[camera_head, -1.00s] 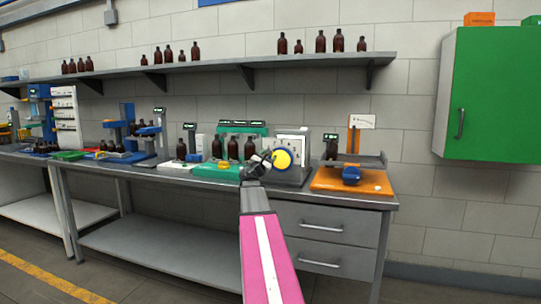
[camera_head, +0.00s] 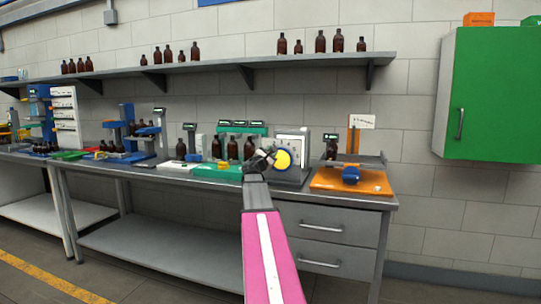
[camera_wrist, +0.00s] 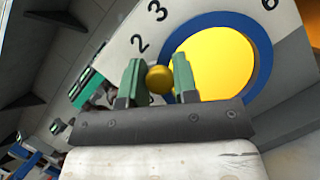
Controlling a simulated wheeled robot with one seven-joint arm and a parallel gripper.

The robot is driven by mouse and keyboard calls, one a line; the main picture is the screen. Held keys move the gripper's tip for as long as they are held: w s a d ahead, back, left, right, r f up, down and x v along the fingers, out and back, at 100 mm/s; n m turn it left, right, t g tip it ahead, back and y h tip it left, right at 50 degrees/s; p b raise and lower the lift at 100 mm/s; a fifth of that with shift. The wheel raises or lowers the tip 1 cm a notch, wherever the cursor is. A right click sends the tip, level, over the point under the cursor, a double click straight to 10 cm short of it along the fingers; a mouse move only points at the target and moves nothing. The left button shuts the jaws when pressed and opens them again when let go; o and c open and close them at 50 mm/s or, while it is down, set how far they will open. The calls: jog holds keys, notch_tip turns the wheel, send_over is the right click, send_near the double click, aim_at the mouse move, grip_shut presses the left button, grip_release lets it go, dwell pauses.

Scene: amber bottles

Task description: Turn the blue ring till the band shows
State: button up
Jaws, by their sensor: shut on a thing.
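A white dial plate with black numbers (camera_wrist: 150,30) fills the upper part of the wrist view. A blue ring (camera_wrist: 263,62) on it surrounds a yellow disc (camera_wrist: 222,60). In the head view the yellow disc (camera_head: 284,159) faces me on a grey stand. My gripper (camera_wrist: 158,82) is shut on a small round yellow knob (camera_wrist: 159,79) at the ring's left side. The fingers and the gripper body hide the lower left of the ring. My gripper also shows in the head view (camera_head: 265,157), just left of the disc.
An orange board (camera_head: 330,183) with a blue knob (camera_head: 350,175) is right of the stand. Left are a green tray (camera_head: 218,172) and brown bottles (camera_head: 232,149). A shelf with bottles (camera_head: 200,67) runs above; a green cabinet (camera_head: 490,95) hangs at right.

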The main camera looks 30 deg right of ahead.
jog(key=m, duration=0.1)
jog(key=m+g, duration=0.1)
jog(key=s+m, duration=0.1)
jog(key=m, duration=0.1)
jog(key=shift+d+r+g, duration=0.3)
jog(key=shift+d+r, duration=0.1)
jog(key=o, duration=0.9)
jog(key=v, duration=1.1)
